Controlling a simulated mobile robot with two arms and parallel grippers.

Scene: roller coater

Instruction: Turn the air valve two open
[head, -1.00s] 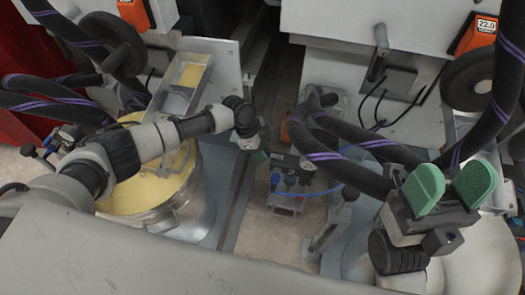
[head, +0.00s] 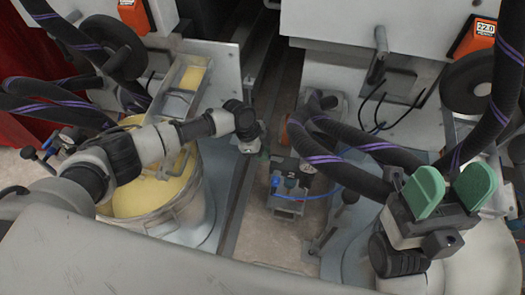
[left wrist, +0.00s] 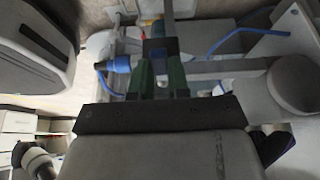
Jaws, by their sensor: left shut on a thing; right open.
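My left gripper (head: 258,148) hangs over the gap between the two machines, its fingers mostly hidden by the wrist in the head view. In the left wrist view its green fingers (left wrist: 161,78) are shut on a small dark and blue part, which looks like the air valve (left wrist: 155,48). A blue fitting (left wrist: 118,65) sits beside the fingers. In the head view, a small air unit with blue fittings (head: 289,183) stands right of and below the gripper. Which part is valve two cannot be told. My right gripper (head: 451,192) is open and empty at the right.
A blue hose (head: 325,190) runs right from the air unit. Thick black hoses (head: 350,150) with purple stripes cross the right side. A round metal vat (head: 165,190) with yellow contents lies under my left arm. Grey machine housings stand at the back.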

